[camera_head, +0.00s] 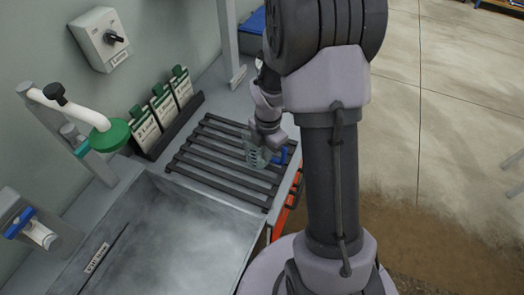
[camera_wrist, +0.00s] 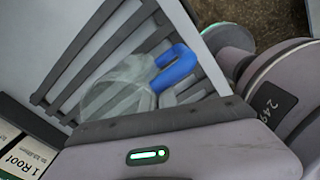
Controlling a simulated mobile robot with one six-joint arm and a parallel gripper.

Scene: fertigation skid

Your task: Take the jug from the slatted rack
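The jug (camera_head: 253,157) is clear with a blue handle (camera_head: 281,156). It stands on the right part of the dark slatted rack (camera_head: 212,165). In the wrist view the jug (camera_wrist: 115,92) shows see-through over the slats, its blue handle (camera_wrist: 175,68) toward the upper right. My gripper (camera_head: 268,140) is pointed down at the jug and overlaps it in the head view; I cannot tell whether it touches. In the wrist view, the grey gripper housing fills the lower part and covers the jug's near side. The fingertips are not clear, so open or shut cannot be told.
A grey sink basin (camera_head: 175,240) lies in front of the rack. Green and white packets (camera_head: 163,107) stand in a dark holder behind it, left of a grey post (camera_head: 230,40). A white pipe with a green head (camera_head: 108,133) juts out at left. Open floor lies right.

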